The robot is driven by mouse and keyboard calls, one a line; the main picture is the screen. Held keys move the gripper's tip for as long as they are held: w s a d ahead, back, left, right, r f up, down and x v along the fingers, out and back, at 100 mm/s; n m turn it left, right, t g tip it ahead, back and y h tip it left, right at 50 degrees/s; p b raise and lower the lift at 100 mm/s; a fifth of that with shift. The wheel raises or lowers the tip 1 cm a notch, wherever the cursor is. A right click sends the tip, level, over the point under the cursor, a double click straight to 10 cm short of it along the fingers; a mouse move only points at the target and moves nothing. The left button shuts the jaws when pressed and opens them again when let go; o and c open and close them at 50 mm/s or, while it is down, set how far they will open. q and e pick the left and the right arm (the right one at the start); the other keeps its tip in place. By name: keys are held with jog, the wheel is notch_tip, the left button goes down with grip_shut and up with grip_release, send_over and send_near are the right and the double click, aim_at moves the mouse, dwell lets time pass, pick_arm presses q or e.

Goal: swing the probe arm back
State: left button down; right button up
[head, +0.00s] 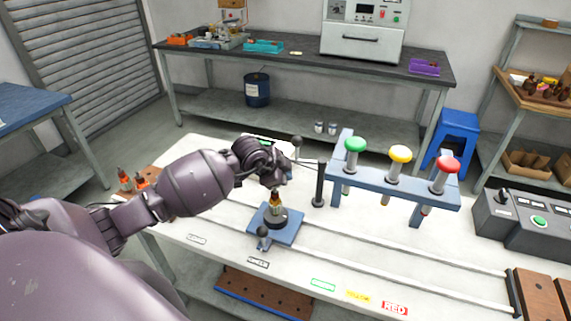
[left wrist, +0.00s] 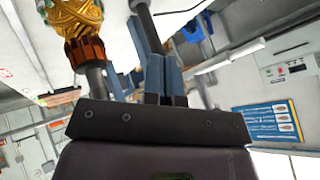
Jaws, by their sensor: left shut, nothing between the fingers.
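The probe stand is a dark upright post (head: 319,186) on the white bench. A thin dark probe arm (head: 307,163) runs left from its top toward my left gripper (head: 284,178). A dark ball knob (head: 296,142) shows just beyond the gripper. The armature (head: 275,204) stands upright on a blue base (head: 290,232), below the gripper. In the left wrist view its gold winding (left wrist: 75,15) and copper commutator (left wrist: 85,50) are at upper left. There my left gripper's fingers (left wrist: 165,80) are together and empty, near a dark rod. Contact with the probe arm cannot be told. My right gripper is out of view.
A blue rack with green (head: 355,145), yellow (head: 400,154) and red (head: 446,165) knobs stands right of the post. A control box (head: 525,222) is at the far right. Labelled patches (head: 394,308) line the bench front. The bench middle is mostly clear.

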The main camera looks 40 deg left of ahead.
pick_arm(q)
jog(key=w, duration=0.1)
jog(key=w+a, duration=0.1)
jog(key=w+r, duration=0.1)
jog(key=shift+w+a, duration=0.15)
jog(key=shift+a, duration=0.25)
jog(key=shift+w+a+r+m+h+p, duration=0.15)
jog(key=shift+w+a+m+h, duration=0.1)
jog(key=shift+w+a+m, duration=0.25)
jog(key=shift+w+a+f+m+h+p, duration=0.15)
jog(key=shift+w+a+m+h, duration=0.1)
jog(key=shift+w, duration=0.35)
